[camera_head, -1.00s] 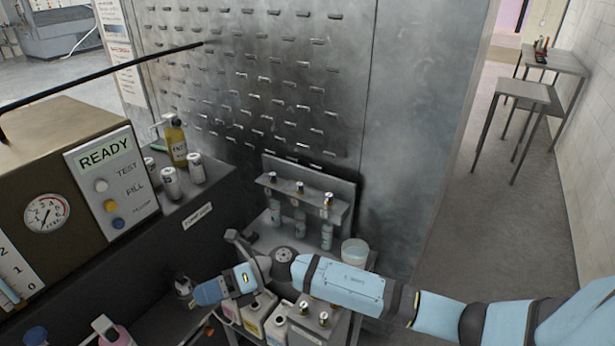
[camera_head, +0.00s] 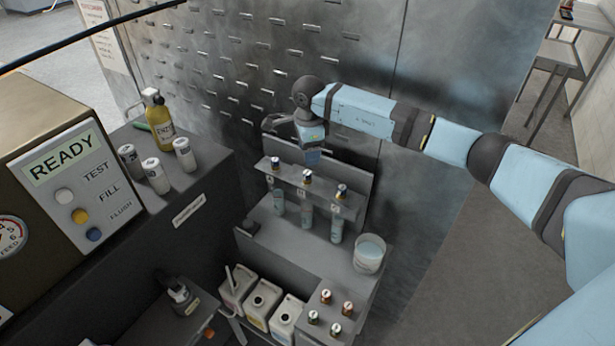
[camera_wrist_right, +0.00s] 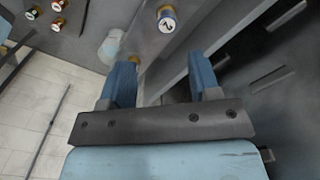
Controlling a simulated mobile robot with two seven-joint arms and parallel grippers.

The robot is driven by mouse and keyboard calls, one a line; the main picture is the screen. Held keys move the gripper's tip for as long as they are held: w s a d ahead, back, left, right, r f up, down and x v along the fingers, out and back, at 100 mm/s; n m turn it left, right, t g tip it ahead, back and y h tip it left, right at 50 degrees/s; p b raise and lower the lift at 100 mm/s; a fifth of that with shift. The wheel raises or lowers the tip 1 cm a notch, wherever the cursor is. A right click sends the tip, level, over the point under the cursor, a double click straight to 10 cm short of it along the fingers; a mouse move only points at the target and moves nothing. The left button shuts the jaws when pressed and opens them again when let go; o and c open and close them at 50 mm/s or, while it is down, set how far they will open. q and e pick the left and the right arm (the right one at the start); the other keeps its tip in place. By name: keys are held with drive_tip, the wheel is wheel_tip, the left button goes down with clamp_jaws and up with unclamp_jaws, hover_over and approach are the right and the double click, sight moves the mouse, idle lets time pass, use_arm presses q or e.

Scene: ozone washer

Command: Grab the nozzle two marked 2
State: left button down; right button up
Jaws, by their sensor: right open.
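Three small capped nozzles stand in a row on a grey raised shelf (camera_head: 325,203) against the metal panel. In the right wrist view, a nozzle marked 2 (camera_wrist_right: 167,18) shows its round label beyond the fingers, at the top centre. It seems to be the middle nozzle (camera_head: 307,176) of the row; its label is too small to read in the head view. Another nozzle (camera_wrist_right: 132,60) is partly hidden by a finger. My right gripper (camera_head: 312,158) is open, with nothing visible between its fingers (camera_wrist_right: 161,62), above and behind the row. My left gripper is out of view.
Clear bottles (camera_head: 307,215) stand below the shelf, beside a translucent beaker (camera_head: 369,254). Several loose nozzles (camera_head: 326,297) stand on a front block near white jugs (camera_head: 262,300). A dark counter (camera_head: 200,205) with canisters (camera_head: 155,175) lies left. The slotted metal panel stands close behind my gripper.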

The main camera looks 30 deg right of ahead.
sight(307, 172)
wheel_tip(307, 172, down, 4)
drive_tip(key=shift+w+r, duration=0.1)
drive_tip(key=shift+r, duration=0.05)
drive_tip(key=shift+w+f+p, duration=0.1)
drive_tip(key=shift+f+p, duration=0.35)
drive_tip(key=shift+p, duration=0.15)
drive_tip(key=f, duration=0.1)
drive_tip(key=f+p, duration=0.1)
drive_tip(key=f, duration=0.1)
drive_tip(key=shift+w+a+f, duration=0.1)
drive_tip(key=shift+w+f, duration=0.2)
drive_tip(key=shift+f, duration=0.45)
drive_tip(key=shift+c, duration=0.5)
drive_tip(key=c, duration=0.9)
